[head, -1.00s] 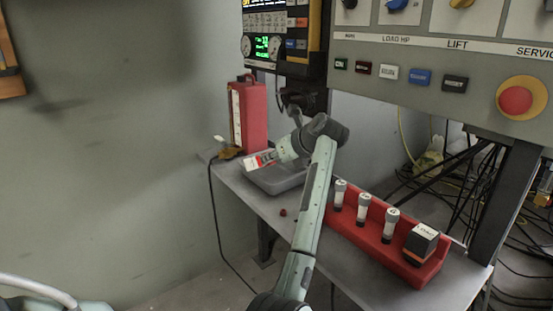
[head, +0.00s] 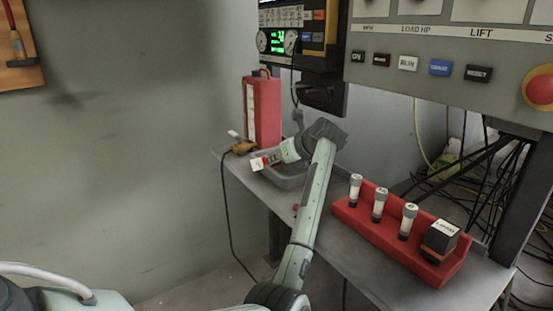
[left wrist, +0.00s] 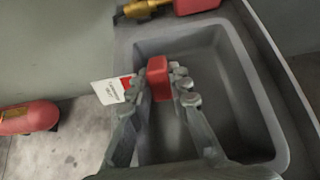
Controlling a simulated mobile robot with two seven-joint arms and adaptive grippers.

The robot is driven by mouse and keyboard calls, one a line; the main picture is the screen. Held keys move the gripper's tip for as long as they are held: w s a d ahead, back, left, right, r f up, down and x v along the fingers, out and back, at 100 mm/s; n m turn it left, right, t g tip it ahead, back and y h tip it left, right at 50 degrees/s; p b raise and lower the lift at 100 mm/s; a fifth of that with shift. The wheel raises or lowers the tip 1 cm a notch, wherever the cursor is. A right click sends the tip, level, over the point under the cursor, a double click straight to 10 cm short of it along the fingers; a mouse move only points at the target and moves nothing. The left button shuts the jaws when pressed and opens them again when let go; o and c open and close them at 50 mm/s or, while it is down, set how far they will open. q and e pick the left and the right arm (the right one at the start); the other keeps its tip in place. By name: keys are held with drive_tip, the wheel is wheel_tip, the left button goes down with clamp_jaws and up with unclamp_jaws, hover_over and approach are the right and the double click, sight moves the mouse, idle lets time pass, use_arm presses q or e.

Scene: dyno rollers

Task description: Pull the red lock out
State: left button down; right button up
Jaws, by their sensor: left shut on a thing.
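The red lock (left wrist: 158,78) sits between the two fingers of my left gripper (left wrist: 162,82), which is shut on it. A white printed tag with a red edge (left wrist: 110,91) shows beside the left finger. In the head view, my left gripper (head: 276,158) is over the left part of a grey tray, with the white tag (head: 257,164) at its tip. The grey tray (head: 288,184) lies below; in the left wrist view its floor (left wrist: 240,125) looks empty where it shows. The lock's underside is hidden. My right gripper is not in view.
A tall red case (head: 262,110) and a yellow-brown item (head: 243,147) stand behind the tray. A red holder (head: 375,230) with several light-capped cylinders and a black box (head: 439,240) is at right. A control panel (head: 440,60) overhangs the table. A cable hangs at left.

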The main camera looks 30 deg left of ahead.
use_arm(q)
drive_tip(key=c, duration=1.3)
unclamp_jaws()
drive_tip(key=shift+c, duration=0.2)
drive_tip(key=v, duration=1.2)
